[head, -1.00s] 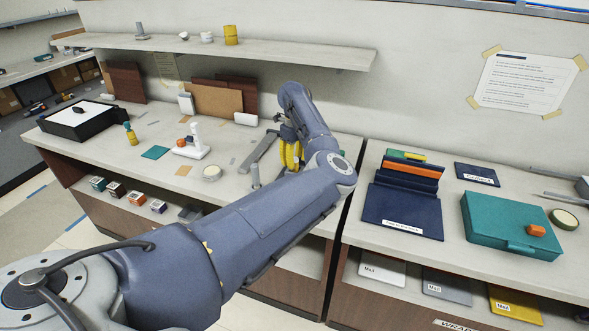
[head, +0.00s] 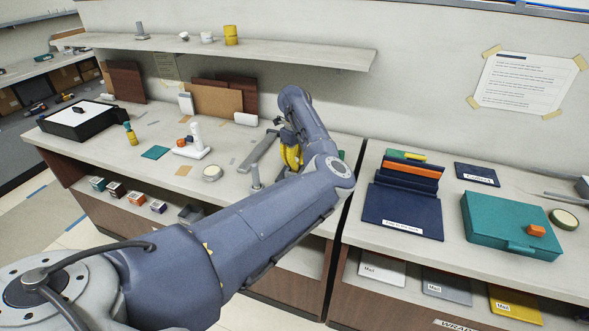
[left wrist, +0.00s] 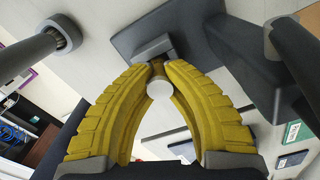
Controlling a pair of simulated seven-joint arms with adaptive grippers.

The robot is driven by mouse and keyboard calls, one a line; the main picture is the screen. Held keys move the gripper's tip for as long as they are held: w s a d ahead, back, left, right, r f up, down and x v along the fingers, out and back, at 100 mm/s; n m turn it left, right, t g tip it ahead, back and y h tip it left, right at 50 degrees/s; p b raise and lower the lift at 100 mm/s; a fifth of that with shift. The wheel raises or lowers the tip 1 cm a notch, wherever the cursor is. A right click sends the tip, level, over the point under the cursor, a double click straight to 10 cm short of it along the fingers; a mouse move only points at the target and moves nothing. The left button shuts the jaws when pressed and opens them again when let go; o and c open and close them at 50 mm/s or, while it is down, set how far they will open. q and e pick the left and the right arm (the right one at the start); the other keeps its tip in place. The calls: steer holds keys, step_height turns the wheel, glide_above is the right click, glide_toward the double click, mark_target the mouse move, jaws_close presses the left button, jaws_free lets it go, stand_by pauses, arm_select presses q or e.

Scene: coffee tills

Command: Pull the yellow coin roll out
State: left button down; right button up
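My left gripper (head: 290,157) is over the counter near its right end, by a grey metal fixture (head: 262,152); the arm hides much of this spot. In the left wrist view its yellow fingers (left wrist: 157,66) are drawn together, their tips nearly meeting. Between them, close behind the tips, is a pale round end (left wrist: 160,88) that appears to be the coin roll's, with a finger against each side. The roll's yellow body is hidden, so I cannot tell how far it sits in the fixture. My right gripper is not in view.
Grey posts flank the gripper in the left wrist view, at left (left wrist: 58,36) and right (left wrist: 283,40). A round tape roll (head: 212,172) and a white stand (head: 192,148) lie left. A navy folder holder (head: 403,210) and teal case (head: 510,225) occupy the right counter.

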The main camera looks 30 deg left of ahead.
arm_select(q)
steer(key=shift+r, duration=0.35)
stand_by(0.5)
steer(key=shift+r, duration=3.15)
